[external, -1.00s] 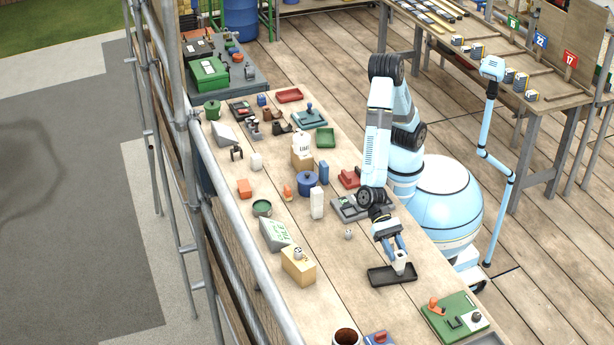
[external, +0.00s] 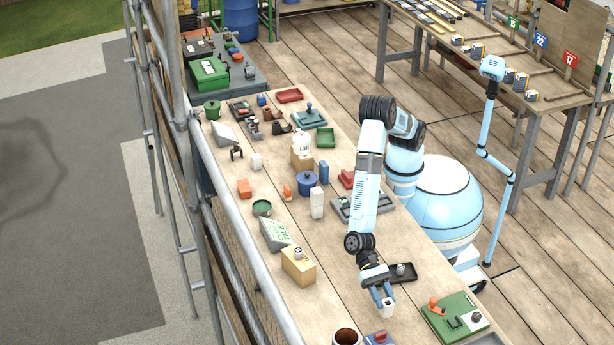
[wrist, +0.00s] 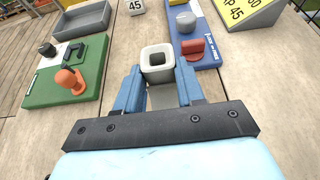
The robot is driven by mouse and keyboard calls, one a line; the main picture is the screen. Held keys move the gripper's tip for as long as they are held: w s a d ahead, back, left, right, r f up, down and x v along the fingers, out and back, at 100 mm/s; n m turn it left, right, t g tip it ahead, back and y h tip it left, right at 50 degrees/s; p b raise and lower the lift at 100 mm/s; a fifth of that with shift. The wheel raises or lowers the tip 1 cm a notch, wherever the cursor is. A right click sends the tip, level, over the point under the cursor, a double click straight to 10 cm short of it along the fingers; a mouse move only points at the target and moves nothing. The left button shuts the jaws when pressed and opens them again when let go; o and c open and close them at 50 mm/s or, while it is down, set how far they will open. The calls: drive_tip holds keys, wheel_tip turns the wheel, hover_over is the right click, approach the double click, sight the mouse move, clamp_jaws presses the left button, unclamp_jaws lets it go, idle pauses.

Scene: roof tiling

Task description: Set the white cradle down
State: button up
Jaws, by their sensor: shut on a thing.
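The white cradle (external: 388,312) is a small light block with a square hole in its top. It also shows in the wrist view (wrist: 157,62), upright between the blue fingers. My gripper (external: 384,301) is shut on it, and the fingers press its two sides. The gripper points down over the bare front part of the wooden table. I cannot tell whether the cradle's underside touches the table. The black tray (external: 412,277) lies just behind and to the right of the gripper, with a small grey piece (external: 401,268) in it.
A green board (external: 466,328) with an orange knob lies to the right. A blue board (wrist: 204,48) with red and grey knobs lies close to the cradle's right in the wrist view. A dark-filled cup (external: 346,337) stands near the front. Bare wood (external: 330,300) lies left of the gripper.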

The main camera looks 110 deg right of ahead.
drive_tip(key=shift+w+a+f, duration=0.15)
drive_tip(key=shift+a+f, duration=0.05)
drive_tip(key=shift+f, duration=1.75)
drive_tip(key=o, duration=1.1)
drive_tip(key=v, duration=1.2)
